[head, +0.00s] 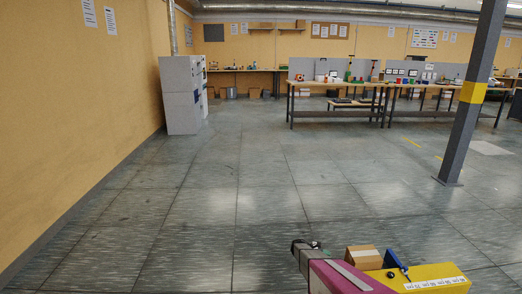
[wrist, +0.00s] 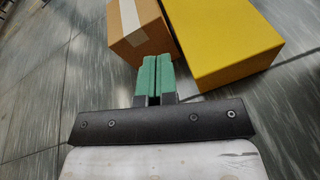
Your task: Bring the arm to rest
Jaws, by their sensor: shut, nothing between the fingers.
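My gripper (wrist: 156,62) shows in the wrist view with its two green fingers pressed together and nothing between them. The fingertips point toward a brown cardboard box (wrist: 139,25) with a pale tape strip. I cannot tell whether they touch it. In the head view the lower right holds the cardboard box (head: 363,259) and a yellow block-like body (head: 430,272) beside it. My fingers cannot be made out clearly in the head view.
A blue object (head: 396,262) stands by the yellow body. Open tiled floor (head: 235,200) lies ahead. A wall runs along the left, a white cabinet (head: 181,95) stands farther back, and a grey pillar (head: 472,100) with a yellow band is at right. Workbenches (head: 335,87) with small items stand behind.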

